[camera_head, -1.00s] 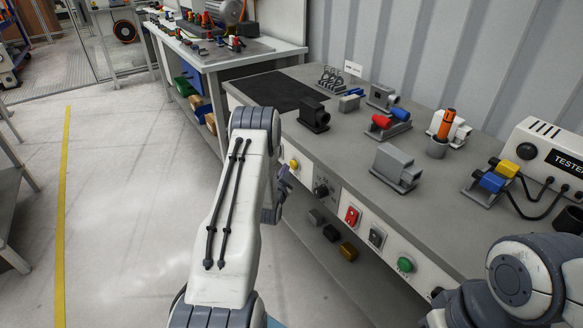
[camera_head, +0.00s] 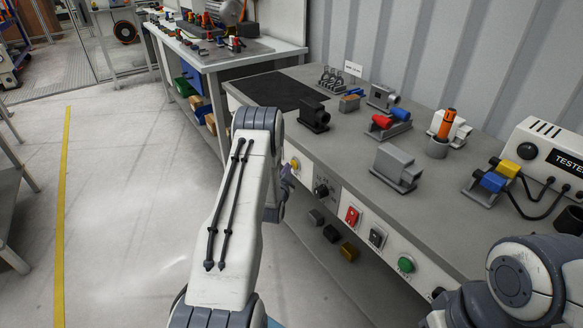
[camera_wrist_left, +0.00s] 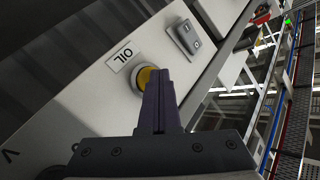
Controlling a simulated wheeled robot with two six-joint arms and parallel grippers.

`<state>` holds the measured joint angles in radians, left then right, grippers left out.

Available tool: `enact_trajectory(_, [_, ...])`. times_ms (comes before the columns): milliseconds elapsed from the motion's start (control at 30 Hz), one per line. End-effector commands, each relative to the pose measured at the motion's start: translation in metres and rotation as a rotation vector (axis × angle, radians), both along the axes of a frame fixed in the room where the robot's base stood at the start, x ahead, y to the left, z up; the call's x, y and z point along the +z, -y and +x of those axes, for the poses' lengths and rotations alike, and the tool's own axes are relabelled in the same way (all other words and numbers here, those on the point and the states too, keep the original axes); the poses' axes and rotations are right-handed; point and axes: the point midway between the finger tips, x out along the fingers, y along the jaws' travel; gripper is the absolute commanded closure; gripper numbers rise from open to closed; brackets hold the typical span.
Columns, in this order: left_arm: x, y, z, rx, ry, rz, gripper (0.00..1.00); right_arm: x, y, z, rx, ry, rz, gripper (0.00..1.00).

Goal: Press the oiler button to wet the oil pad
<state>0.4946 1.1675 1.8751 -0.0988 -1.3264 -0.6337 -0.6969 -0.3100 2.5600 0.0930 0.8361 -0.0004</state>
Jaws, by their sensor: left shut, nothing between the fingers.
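The oiler button is a yellow round button (camera_head: 295,163) on the bench's front panel. In the left wrist view the yellow button (camera_wrist_left: 145,76) sits in a pale collar beside an "OIL" label (camera_wrist_left: 122,57). My left gripper (camera_wrist_left: 158,76) is shut and empty, its fingertips over the button's edge; contact looks likely, but the fingers hide part of it. In the head view the left gripper (camera_head: 286,182) is mostly behind my arm, just below the button. My right gripper is out of view.
Grey fixtures, an orange-handled tool (camera_head: 446,124) and a tester box (camera_head: 545,155) stand on the bench.

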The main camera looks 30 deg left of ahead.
Motion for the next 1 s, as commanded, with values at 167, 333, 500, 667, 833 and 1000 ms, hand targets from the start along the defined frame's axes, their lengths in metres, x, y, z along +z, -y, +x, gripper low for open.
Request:
enact_trajectory(167, [0.001, 0.000, 0.000, -0.002, 0.002, 0.001, 1.00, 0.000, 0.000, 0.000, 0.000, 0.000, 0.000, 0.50])
enact_trajectory(333, [0.002, -0.004, -0.007, -0.001, 0.002, 0.002, 1.00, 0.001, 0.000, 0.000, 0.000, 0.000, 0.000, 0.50])
enact_trajectory(500, [0.001, -0.007, -0.015, 0.000, 0.001, 0.001, 1.00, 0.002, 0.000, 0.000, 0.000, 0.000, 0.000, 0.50])
enact_trajectory(667, [0.001, -0.007, -0.017, 0.000, 0.002, 0.001, 1.00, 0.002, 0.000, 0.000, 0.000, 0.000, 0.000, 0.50])
enact_trajectory(833, [0.001, -0.008, -0.018, 0.000, 0.001, 0.001, 1.00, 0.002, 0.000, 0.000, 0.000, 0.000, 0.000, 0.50])
enact_trajectory(1000, [0.001, -0.014, -0.031, 0.002, 0.000, 0.000, 1.00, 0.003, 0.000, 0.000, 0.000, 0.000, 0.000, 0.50])
